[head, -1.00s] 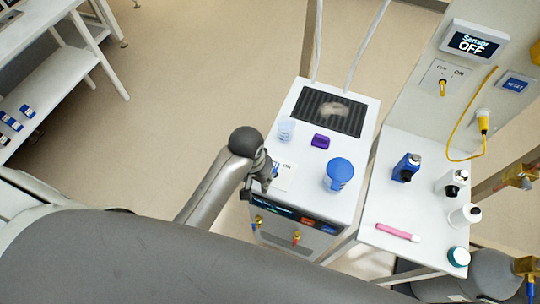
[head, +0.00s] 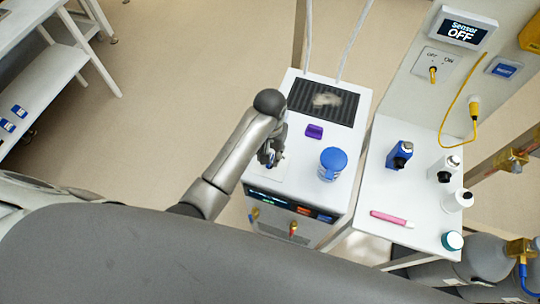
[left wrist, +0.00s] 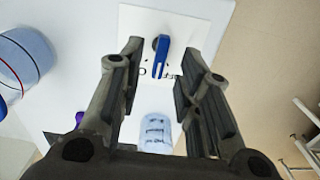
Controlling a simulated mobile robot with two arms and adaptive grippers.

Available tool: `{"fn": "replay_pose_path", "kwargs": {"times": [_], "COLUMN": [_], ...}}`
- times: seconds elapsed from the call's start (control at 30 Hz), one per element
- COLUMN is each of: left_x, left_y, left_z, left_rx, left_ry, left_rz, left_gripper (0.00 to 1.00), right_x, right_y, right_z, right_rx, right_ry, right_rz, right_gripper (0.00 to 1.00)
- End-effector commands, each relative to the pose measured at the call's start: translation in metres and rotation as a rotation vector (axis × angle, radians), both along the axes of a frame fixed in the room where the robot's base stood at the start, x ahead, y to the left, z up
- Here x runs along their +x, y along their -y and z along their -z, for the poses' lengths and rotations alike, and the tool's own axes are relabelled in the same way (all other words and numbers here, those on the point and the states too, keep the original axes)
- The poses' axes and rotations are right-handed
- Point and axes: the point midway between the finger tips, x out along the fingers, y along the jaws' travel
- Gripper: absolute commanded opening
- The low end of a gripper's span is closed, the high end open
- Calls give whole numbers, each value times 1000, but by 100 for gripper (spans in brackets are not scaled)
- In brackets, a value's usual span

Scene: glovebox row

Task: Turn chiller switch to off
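The chiller (head: 322,207) is a white box with a display strip on its front. On its top is a white switch plate (head: 270,174), mostly hidden by my left arm in the head view. The left wrist view shows this plate (left wrist: 200,32) with a blue lever (left wrist: 162,57) on a grey pivot and small, unreadable marks. My left gripper (left wrist: 164,52) is open, with its two fingers on either side of the lever, apparently not touching it. In the head view my left gripper (head: 270,156) is over the switch plate. My right gripper is not in view.
The chiller top also holds a blue-lidded jar (head: 332,164), a purple block (head: 314,131) and a dark vent (head: 340,103). A clear cup (left wrist: 156,132) shows in the left wrist view. A side table (head: 385,192) holds bottles and a pink pen. A wall panel reads Sensor OFF (head: 461,34).

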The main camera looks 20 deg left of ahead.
Motion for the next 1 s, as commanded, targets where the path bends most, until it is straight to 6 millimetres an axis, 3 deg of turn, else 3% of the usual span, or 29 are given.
{"fn": "replay_pose_path", "kwargs": {"times": [0.2,0.57,0.83,1.0], "left_x": [0,0,0,0], "left_y": [0,0,0,0], "left_z": [23,29,29,28], "left_rx": [1,0,0,0], "left_ry": [-1,1,1,1], "left_rz": [0,0,0,-1], "left_gripper": [32,32,0,0], "right_x": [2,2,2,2], "right_y": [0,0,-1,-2], "right_z": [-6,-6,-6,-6], "right_rx": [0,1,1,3], "right_ry": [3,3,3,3], "right_rz": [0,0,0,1], "right_gripper": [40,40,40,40]}}
